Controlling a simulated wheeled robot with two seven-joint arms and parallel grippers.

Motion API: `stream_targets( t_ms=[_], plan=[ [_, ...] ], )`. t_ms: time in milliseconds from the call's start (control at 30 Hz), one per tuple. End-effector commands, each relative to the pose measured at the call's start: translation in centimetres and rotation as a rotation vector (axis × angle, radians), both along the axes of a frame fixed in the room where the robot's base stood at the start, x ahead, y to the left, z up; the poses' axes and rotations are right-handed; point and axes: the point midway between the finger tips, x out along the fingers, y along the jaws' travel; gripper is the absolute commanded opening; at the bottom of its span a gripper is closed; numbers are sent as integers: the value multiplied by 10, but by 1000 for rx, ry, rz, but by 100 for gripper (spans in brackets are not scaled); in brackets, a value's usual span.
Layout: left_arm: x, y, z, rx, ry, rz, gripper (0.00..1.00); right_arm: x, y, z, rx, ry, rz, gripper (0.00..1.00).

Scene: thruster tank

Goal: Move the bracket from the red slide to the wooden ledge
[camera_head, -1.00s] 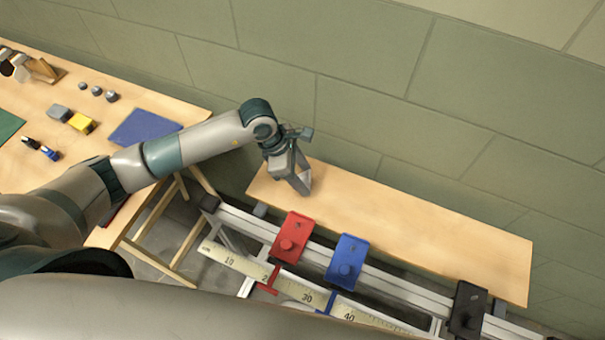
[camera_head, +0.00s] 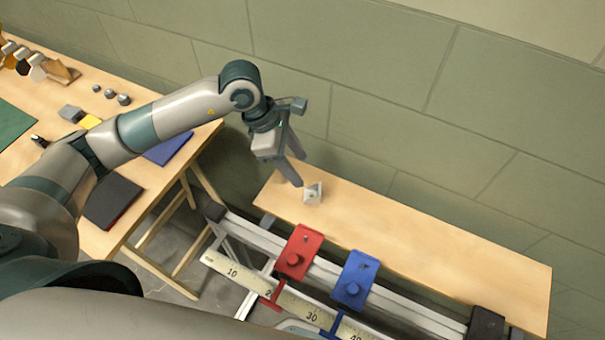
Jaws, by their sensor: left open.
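The bracket (camera_head: 313,194), a small pale grey angled piece, rests on the left part of the wooden ledge (camera_head: 420,238). The red slide (camera_head: 300,251) sits on the rail in front of the ledge, with a knob on it and no bracket on top. My left gripper (camera_head: 297,172) is open and empty, just above and behind the bracket, apart from it. My right gripper does not show.
A blue slide (camera_head: 354,280) stands right of the red one, and a black block (camera_head: 486,324) is at the rail's right end. A ruler (camera_head: 243,275) runs along the front. A wooden table (camera_head: 150,205) with small parts and pads is at left. The ledge's right side is clear.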

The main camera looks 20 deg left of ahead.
Motion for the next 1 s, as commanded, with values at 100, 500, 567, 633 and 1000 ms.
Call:
stream_targets(
  t_ms=[100, 500, 567, 633, 1000],
  plan=[
    [0, 4, 8, -1, -2, 2, 51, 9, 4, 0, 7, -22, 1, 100],
    [-1, 5, 12, 0, 0, 1, 51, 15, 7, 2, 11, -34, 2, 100],
    [-1, 5, 12, 0, 0, 1, 51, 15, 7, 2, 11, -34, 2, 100],
    [-1, 5, 12, 0, 0, 1, 51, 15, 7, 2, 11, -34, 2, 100],
    [-1, 5, 20, -1, 0, 1, 51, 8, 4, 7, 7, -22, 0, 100]
  ],
)
